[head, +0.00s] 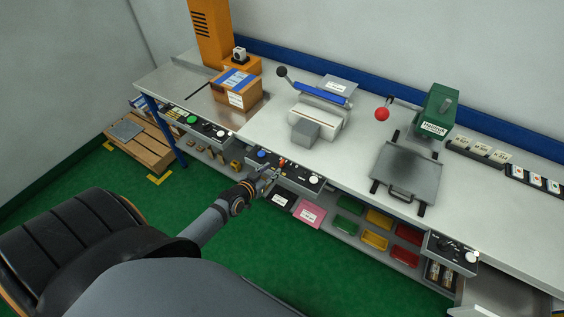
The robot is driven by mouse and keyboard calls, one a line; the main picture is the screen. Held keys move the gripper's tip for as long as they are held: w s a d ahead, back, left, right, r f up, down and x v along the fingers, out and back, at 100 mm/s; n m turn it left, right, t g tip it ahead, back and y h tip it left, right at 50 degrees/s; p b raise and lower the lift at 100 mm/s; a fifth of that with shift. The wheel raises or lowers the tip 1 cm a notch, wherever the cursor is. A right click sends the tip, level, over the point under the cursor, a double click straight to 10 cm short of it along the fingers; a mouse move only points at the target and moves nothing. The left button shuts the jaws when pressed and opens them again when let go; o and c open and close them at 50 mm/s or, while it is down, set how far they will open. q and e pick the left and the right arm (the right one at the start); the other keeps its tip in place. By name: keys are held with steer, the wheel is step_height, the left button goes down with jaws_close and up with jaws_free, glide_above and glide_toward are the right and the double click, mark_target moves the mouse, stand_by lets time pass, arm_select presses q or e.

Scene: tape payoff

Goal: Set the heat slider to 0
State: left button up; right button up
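A dark control panel (302,176) is set in the bench's front edge below the blue-handled sealer. It carries a blue button (262,154), a small orange-red part (282,162) that may be the heat slider's knob, and a pale round dial (315,180). The slider's scale is too small to read. My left gripper (273,174) is at the front of this panel, close to the orange-red part. Its fingers are small and partly blend with the panel, so I cannot tell whether they touch it or are open or shut. My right gripper is not in view.
The blue-handled sealer (320,105) stands on the bench behind the panel. A cardboard box (238,93) is to its left, a green-headed press (435,112) to its right. Another panel (452,252) is farther right. Colored trays (375,239) sit on the shelf below.

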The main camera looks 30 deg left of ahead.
mark_target(281, 162)
arm_select(q)
steer(key=b+x, duration=0.3)
steer(key=x, duration=0.5)
steer(key=shift+w+d+f, duration=0.1)
steer(key=shift+f, duration=0.1)
steer(key=shift+w, duration=0.4)
jaws_close()
